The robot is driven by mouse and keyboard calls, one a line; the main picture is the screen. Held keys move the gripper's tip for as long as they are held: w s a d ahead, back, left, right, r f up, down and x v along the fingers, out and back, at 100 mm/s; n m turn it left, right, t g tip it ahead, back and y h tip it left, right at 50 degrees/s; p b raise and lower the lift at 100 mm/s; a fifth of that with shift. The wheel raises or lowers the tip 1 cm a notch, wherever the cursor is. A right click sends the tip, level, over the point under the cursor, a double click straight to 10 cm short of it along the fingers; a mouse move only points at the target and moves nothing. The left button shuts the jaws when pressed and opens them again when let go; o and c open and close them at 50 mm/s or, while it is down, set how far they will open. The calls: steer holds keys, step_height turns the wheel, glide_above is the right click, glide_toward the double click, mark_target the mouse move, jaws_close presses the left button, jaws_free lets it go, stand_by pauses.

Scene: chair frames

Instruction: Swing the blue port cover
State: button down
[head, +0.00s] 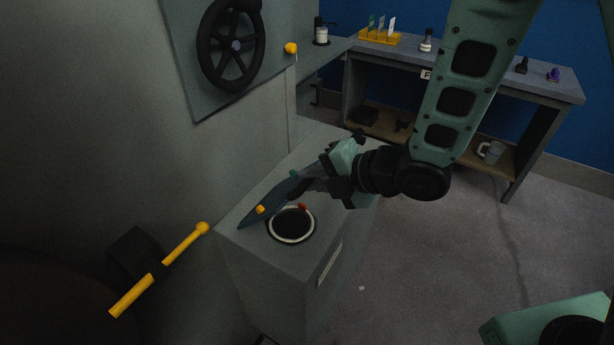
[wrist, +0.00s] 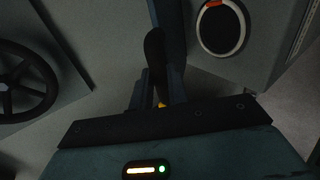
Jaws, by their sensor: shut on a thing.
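The blue port cover (head: 270,203) stands tilted up on the grey box, beside the round port (head: 292,225), which is uncovered. The port is a dark hole with a white ring and a small red mark at its edge. My gripper (head: 305,186) reaches in from the right and is shut on the cover. In the wrist view the cover (wrist: 172,40) runs up from between the fingers of my gripper (wrist: 158,95), and the port (wrist: 220,28) shows to its right. The exact grip point is partly hidden.
The grey box (head: 270,262) stands against a grey wall with a black handwheel (head: 230,45). A yellow lever (head: 160,270) sticks out at lower left. A bench (head: 470,75) with small items stands behind.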

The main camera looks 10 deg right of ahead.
steer(key=s+d+f+p, duration=0.2)
steer(key=s+d+f, duration=0.1)
steer(key=f, duration=0.5)
steer(key=shift+d+f+p, duration=0.25)
steer(key=shift+d+p, duration=0.15)
steer(key=shift+d, duration=0.25)
steer(key=shift+s, duration=0.1)
